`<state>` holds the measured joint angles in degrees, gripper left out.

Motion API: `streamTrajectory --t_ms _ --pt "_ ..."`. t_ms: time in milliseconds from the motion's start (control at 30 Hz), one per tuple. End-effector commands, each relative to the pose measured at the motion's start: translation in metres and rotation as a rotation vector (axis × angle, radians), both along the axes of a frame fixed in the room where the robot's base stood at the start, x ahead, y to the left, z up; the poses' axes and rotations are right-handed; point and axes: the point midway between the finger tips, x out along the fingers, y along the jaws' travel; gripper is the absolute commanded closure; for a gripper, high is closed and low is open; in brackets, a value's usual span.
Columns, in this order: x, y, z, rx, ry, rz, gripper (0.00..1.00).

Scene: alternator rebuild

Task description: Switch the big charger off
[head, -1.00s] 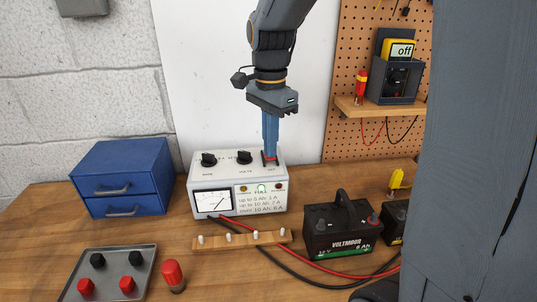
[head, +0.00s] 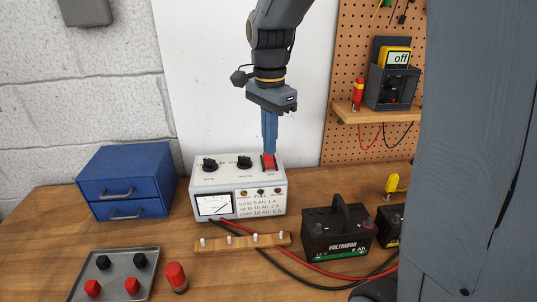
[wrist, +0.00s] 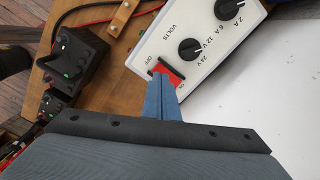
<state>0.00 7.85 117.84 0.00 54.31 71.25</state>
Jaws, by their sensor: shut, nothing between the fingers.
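The big charger (head: 205,182) is a white box on the bench, with two black knobs on top, a needle meter and a row of small lamps on its front. Its red rocker switch (head: 269,164) is at the top right; the wrist view also shows this red switch (wrist: 168,72), with an OFF label beside one end. The green lamp (head: 261,191) on the charger looks dark. My gripper (head: 269,151) is shut and empty, pointing down with its blue fingertips right at the switch. In the wrist view, the fingers (wrist: 160,88) cover part of it; I cannot tell whether they touch.
A black battery (head: 338,232) stands right of the charger, with red and black cables nearby. A wooden strip with pegs (head: 215,245) lies in front. A blue drawer cabinet (head: 125,170) and a grey tray with caps (head: 118,272) are at left. A multimeter (head: 397,57) sits on a shelf.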

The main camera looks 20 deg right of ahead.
Motion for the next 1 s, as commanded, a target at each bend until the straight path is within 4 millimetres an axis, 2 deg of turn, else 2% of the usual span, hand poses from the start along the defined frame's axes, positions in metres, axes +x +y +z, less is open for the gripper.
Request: streamTrajectory --t_ms 533,1000 --pt "0.000 0.000 0.041 0.000 0.000 0.000 1.00" --pt "0.000 0.000 0.041 0.000 0.000 0.000 1.00"
